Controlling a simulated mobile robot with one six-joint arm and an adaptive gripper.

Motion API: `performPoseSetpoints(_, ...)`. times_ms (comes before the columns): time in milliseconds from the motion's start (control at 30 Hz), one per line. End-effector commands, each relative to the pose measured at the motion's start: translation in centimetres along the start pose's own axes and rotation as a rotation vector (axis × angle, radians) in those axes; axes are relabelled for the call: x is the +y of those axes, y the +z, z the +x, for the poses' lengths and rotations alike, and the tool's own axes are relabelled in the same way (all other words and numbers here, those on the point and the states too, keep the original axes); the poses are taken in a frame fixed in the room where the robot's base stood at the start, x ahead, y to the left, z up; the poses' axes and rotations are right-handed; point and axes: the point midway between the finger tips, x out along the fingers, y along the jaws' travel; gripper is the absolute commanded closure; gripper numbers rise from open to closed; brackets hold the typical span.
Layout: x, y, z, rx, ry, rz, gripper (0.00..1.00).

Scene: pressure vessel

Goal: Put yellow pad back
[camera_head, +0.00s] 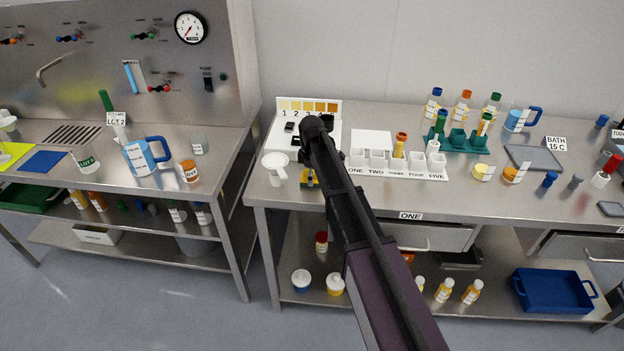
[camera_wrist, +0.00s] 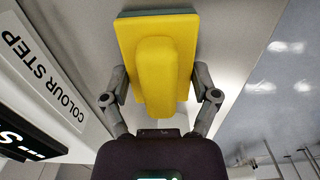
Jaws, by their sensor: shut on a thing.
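The yellow pad (camera_wrist: 182,35) is a flat yellow block with a raised, rounded grip along its middle and a thin dark edge at its far end. My gripper (camera_wrist: 160,82) is shut on it, with one finger against each side, in the wrist view. My arm covers most of the gripper there. I cannot tell whether the pad touches the bench.
A white colour-step stand (camera_head: 311,107) with numbered swatches is behind my arm. A labelled rack (camera_head: 375,164) stands to the right. A yellow sheet (camera_head: 14,155) and blue mat (camera_head: 44,161) lie on the left bench.

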Motion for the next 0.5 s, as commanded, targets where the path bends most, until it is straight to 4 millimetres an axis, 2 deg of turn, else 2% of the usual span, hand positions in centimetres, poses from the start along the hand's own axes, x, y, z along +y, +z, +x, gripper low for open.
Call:
performPoseSetpoints(400, 0.01, 0.02, 0.39, 0.0, 0.0, 0.0, 0.74)
performPoseSetpoints(433, 0.01, 0.02, 0.3, 0.0, 0.0, 0.0, 0.16)
performPoseSetpoints(500, 0.01, 0.03, 0.25, 0.0, 0.0, 0.0, 0.0)
